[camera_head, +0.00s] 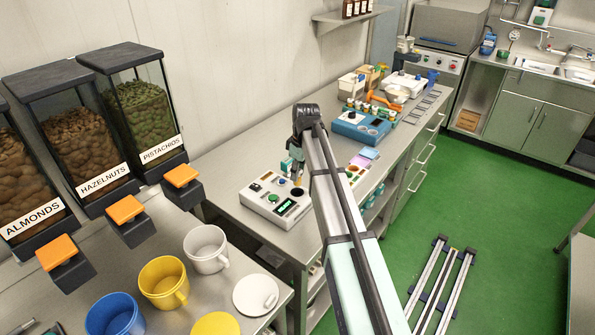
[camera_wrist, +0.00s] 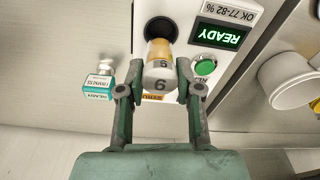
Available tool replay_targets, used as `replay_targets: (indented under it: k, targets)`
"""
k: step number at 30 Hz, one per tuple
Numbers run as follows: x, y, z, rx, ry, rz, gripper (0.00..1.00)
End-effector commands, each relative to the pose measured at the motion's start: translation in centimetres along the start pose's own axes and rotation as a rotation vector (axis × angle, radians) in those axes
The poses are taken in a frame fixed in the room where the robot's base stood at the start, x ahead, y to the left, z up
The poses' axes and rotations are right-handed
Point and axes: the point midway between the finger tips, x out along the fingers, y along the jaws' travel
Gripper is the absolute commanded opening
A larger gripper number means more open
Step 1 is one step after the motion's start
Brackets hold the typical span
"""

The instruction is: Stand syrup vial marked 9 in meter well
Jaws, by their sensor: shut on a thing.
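The syrup vial (camera_wrist: 158,52) has a clear end with amber contents and a pale cap marked with a numeral. The numeral looks like 6 in the wrist view, where the meter's lettering is upside down, so it reads as 9 that way round. My gripper (camera_wrist: 160,90) is shut on the vial, one finger on each side. The vial's far end overlaps the dark round meter well (camera_wrist: 160,27) in the picture; I cannot tell whether it has entered. In the head view my gripper (camera_head: 297,168) is over the white meter (camera_head: 262,207).
The meter has a green button (camera_wrist: 205,67) and a lit READY display (camera_wrist: 220,36). A small teal-and-white labelled item (camera_wrist: 98,88) stands beside the gripper. A blue device (camera_head: 360,127) and clutter stand farther along the counter. Mugs (camera_head: 206,249) stand in front.

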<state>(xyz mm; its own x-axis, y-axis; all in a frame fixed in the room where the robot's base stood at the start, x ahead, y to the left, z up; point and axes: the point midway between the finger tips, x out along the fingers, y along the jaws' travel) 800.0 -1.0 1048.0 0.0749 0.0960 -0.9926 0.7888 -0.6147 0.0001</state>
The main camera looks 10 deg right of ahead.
Motion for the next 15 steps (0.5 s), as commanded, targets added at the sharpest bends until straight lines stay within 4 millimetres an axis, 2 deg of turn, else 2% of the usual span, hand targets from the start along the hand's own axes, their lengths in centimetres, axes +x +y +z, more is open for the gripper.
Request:
replay_targets:
  k: [9, 15]
  targets:
    - [3.2, -0.1, 0.4, 0.0, -0.001, -0.001, 0.0]
    - [4.4, -0.1, 0.5, 0.0, 0.0, 0.0, 0.0]
